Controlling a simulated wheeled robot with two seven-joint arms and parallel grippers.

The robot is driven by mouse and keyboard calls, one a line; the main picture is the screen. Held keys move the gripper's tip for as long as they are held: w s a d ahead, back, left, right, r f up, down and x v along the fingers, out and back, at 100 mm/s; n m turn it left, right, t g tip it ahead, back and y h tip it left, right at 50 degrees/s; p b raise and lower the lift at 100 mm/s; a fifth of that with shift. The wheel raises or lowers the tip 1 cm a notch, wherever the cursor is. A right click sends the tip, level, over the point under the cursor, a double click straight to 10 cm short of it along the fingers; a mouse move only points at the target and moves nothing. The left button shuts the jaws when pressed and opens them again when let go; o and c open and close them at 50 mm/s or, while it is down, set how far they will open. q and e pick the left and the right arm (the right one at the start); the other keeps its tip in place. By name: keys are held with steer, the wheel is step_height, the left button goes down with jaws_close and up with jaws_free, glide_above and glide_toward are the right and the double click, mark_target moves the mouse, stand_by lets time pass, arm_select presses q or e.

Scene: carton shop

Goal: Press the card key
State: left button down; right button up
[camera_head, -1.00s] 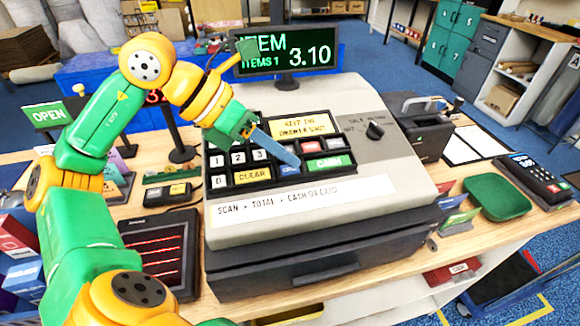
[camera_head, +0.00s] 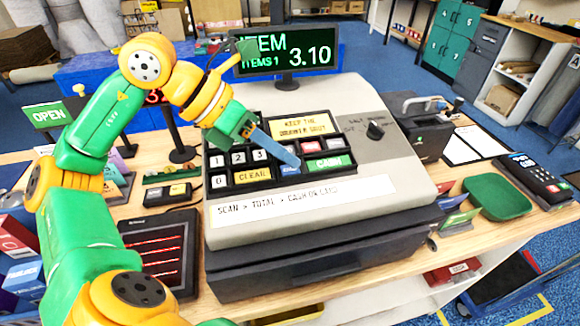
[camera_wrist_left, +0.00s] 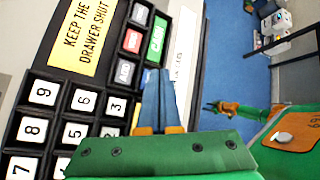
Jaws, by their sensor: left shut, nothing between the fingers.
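The grey cash register (camera_head: 400,180) stands on the wooden counter. The blue key (camera_head: 288,170), its label too small to read, sits left of the green CASH key (camera_head: 325,162) and below a red key (camera_head: 311,147). My left gripper (camera_head: 297,163) is shut and empty, its thin blue fingers slanting down to the blue key. The fingertips (camera_wrist_left: 155,72) overlap that key in the left wrist view, beside the green CASH key (camera_wrist_left: 157,38). I cannot tell whether they touch it. My right gripper (camera_wrist_left: 212,106) shows small in the left wrist view; its jaw state is unclear.
The display (camera_head: 286,50) behind the register reads ITEMS 1 and 3.10. A yellow label (camera_head: 300,126) says keep the drawer shut. Number keys (camera_head: 237,158) lie left of the fingers. A card terminal (camera_head: 534,178) and green tray (camera_head: 497,197) stand at right.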

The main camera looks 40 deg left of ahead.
arm_select(q)
steer(key=shift+a+f+b, duration=0.1)
steer(key=shift+f+b, duration=0.3)
steer(key=shift+w+f+b, duration=0.1)
steer(key=shift+f+b, duration=0.25)
steer(key=shift+f, duration=0.05)
stand_by(0.5)
steer(key=shift+s+f, duration=0.2)
steer(key=shift+f, duration=0.2)
stand_by(0.6)
steer(key=shift+w+r+p, duration=0.2)
steer(key=shift+r+p, duration=0.25)
steer(key=shift+r, duration=0.25)
steer(key=shift+s+r, duration=0.1)
steer(key=shift+r, duration=0.15)
